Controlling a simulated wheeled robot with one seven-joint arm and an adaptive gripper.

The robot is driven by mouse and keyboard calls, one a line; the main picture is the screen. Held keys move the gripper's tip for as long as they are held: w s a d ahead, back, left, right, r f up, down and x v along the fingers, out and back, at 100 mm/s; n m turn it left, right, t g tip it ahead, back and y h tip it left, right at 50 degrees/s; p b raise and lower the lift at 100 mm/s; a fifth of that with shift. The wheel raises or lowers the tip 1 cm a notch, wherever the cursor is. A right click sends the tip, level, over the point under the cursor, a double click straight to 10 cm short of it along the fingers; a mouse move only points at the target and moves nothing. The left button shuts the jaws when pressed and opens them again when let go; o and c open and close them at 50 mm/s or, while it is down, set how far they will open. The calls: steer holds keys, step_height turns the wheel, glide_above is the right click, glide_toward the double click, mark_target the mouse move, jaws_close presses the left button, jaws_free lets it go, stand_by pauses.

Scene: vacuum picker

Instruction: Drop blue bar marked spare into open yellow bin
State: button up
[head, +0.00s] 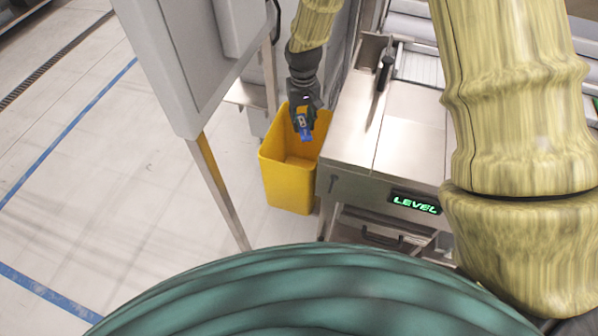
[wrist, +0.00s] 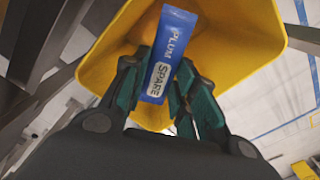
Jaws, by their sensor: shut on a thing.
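A blue bar (wrist: 167,50) with the words "PLUM" and "SPARE" on it is between the fingers of my gripper (wrist: 162,88) in the wrist view. The gripper is shut on it. In the head view, my gripper (head: 304,120) points down with the blue bar (head: 305,134) at its tip. The open yellow bin (head: 290,185) stands on the floor, and the bar appears over its mouth. In the wrist view, the yellow bin (wrist: 245,30) surrounds the bar from behind. How far the bar is above the rim is hard to tell.
A steel bench (head: 405,140) with a green "LEVEL" display (head: 414,202) stands just right of the bin. A grey cabinet (head: 190,60) on a leg (head: 225,195) stands to the left. Open pale floor with blue lines lies farther left.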

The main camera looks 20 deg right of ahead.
steer(key=shift+f, duration=0.5)
steer(key=o, duration=1)
steer(key=shift+r, duration=0.1)
step_height(320, 180, up, 12)
steer(key=shift+f, duration=0.1)
